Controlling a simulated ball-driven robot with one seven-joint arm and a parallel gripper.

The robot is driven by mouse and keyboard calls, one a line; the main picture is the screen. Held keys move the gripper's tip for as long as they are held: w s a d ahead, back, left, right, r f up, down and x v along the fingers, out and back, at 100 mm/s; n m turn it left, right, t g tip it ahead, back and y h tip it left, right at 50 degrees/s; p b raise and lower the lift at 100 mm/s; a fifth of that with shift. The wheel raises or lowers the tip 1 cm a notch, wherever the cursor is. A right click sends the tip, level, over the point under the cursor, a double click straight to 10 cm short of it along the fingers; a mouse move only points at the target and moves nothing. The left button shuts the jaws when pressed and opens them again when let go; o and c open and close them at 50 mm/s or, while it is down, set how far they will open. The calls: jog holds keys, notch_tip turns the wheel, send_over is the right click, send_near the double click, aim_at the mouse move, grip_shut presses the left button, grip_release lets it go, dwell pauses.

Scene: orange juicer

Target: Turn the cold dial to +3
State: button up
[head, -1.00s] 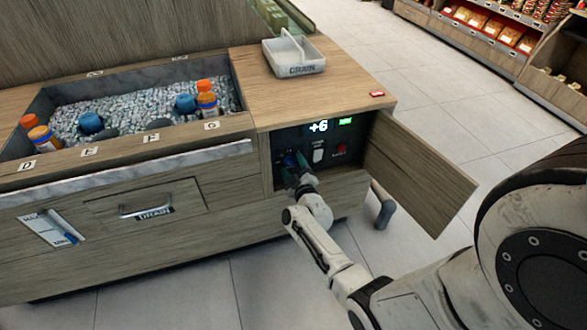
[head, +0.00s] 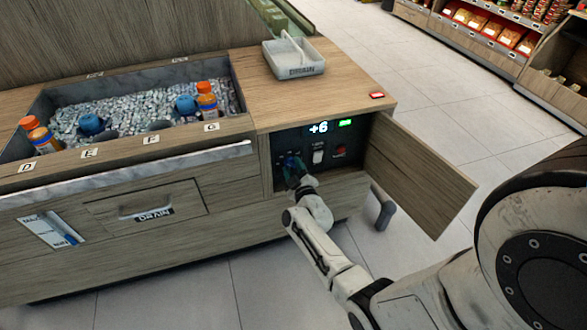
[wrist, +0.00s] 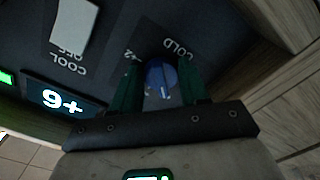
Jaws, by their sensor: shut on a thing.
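The cold dial (wrist: 157,80) is a blue knob on a dark control panel, beside the word COLD in the wrist view. My gripper (wrist: 160,88) has its two green fingers on either side of the knob and is shut on it. In the head view my gripper (head: 293,172) is at the left part of the panel and covers most of the dial.
A white COOL switch (head: 318,156) and a red button (head: 340,151) sit right of the dial. The wooden cabinet door (head: 415,180) stands open on the right. A tray (head: 293,70) sits on the countertop above. Bottles stand in the ice bin (head: 140,110) on the left.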

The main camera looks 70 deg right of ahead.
jog(key=m, duration=0.4)
jog(key=shift+w+a+f+m+b, duration=0.1)
jog(key=shift+w+a+m+b, duration=0.05)
jog(key=shift+m+b, duration=0.15)
jog(key=m, duration=0.4)
jog(key=shift+w+m+b, duration=0.1)
jog(key=shift+m+b, duration=0.2)
jog(key=m, duration=0.4)
jog(key=shift+a+b, duration=0.15)
jog(key=shift+b, duration=0.15)
jog(key=shift+w+m, duration=0.1)
jog(key=shift+m, duration=2)
jog(key=o, duration=1)
